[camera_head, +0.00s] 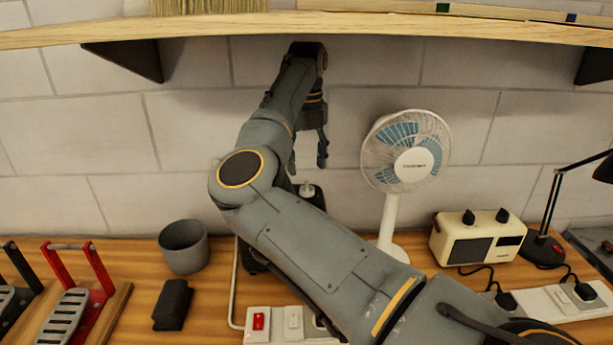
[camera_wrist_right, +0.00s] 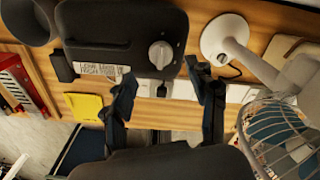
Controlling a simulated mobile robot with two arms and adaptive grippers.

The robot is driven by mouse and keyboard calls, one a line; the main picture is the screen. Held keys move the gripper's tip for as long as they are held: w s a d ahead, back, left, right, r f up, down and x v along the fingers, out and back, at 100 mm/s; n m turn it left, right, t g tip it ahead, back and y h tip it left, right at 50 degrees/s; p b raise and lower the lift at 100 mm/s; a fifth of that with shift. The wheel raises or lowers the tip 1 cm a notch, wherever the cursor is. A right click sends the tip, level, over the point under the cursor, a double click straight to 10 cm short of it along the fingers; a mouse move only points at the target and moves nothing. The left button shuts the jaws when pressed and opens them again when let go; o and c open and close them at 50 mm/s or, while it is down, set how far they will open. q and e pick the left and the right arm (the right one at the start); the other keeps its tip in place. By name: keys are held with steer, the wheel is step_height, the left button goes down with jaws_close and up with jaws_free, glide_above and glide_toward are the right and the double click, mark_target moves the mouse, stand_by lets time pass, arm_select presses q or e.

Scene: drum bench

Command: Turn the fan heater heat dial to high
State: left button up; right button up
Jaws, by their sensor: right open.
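The fan heater (camera_wrist_right: 120,30) is a black box with rounded corners, seen from above in the right wrist view. A pale round dial (camera_wrist_right: 160,54) sits on its top near one corner; I cannot read its setting. In the head view my right arm covers most of the heater (camera_head: 314,196), but the dial (camera_head: 306,188) shows just beyond the arm. My right gripper (camera_head: 308,162) is open and empty above the heater, fingers pointing down. In the wrist view the right gripper (camera_wrist_right: 162,76) has its fingers spread to either side of the dial, apart from it. My left gripper is out of view.
A white desk fan (camera_head: 408,163) stands right of my arm, with a cream radio (camera_head: 478,243) and black lamp (camera_head: 543,250) beyond. A grey cup (camera_head: 184,246) and black block (camera_head: 172,305) lie left. Power strips (camera_head: 292,322) sit in front. A wooden shelf (camera_head: 230,28) hangs above.

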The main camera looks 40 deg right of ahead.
mark_target(307, 184)
step_height(307, 184, down, 5)
steer(key=shift+r+p, duration=0.1)
steer(key=shift+p, duration=0.6)
steer(key=shift+f, duration=0.45)
steer(key=shift+c, duration=0.8)
steer(key=c, duration=1)
